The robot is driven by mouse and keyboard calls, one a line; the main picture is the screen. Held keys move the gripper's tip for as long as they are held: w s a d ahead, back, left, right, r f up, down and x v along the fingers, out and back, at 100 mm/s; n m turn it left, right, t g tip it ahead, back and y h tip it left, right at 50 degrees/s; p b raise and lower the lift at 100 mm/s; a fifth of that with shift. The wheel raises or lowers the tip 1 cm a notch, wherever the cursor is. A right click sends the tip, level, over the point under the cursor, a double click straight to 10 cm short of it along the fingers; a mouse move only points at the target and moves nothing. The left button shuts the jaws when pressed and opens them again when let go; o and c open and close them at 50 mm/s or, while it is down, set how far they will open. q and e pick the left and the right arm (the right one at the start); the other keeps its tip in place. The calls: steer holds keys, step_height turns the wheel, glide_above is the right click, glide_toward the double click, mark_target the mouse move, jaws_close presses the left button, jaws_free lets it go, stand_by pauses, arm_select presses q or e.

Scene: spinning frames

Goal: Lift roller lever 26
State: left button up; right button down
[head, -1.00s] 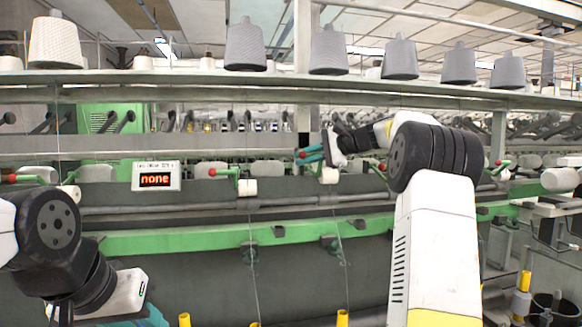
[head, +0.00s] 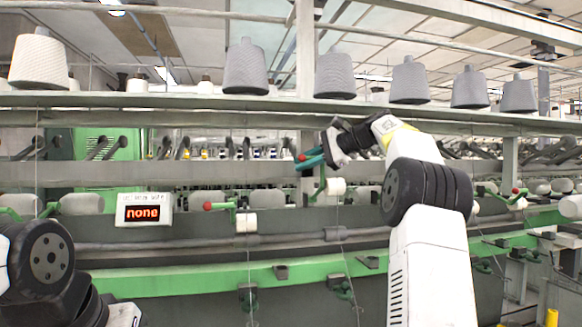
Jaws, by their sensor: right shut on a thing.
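Several green roller levers with red ball ends line the spinning frame. My right gripper (head: 310,160) has teal fingers and is shut on a roller lever (head: 321,183) at the middle of the frame. The lever's red ball (head: 302,157) shows at the fingertips, and its green arm stands up beside a white roller (head: 335,187). Another lever (head: 221,206) points left with its red ball, beside a white bobbin (head: 246,223). I cannot read any lever number. My left arm is at the lower left, and its gripper is out of the picture.
A display box (head: 144,210) reading "none" hangs on the frame at the left. A green rail (head: 200,278) runs along the front below the levers. Grey yarn cones (head: 335,76) stand on the shelf above. A yellow post (head: 551,318) stands at the lower right.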

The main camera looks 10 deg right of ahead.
steer(key=shift+w, duration=0.1)
stand_by(0.3)
steer(key=c, duration=1.4)
jaws_free()
steer(key=shift+c, duration=0.2)
steer(key=v, duration=0.7)
steer(key=shift+s+d, duration=0.25)
steer(key=shift+d, duration=0.05)
steer(key=shift+r, duration=0.15)
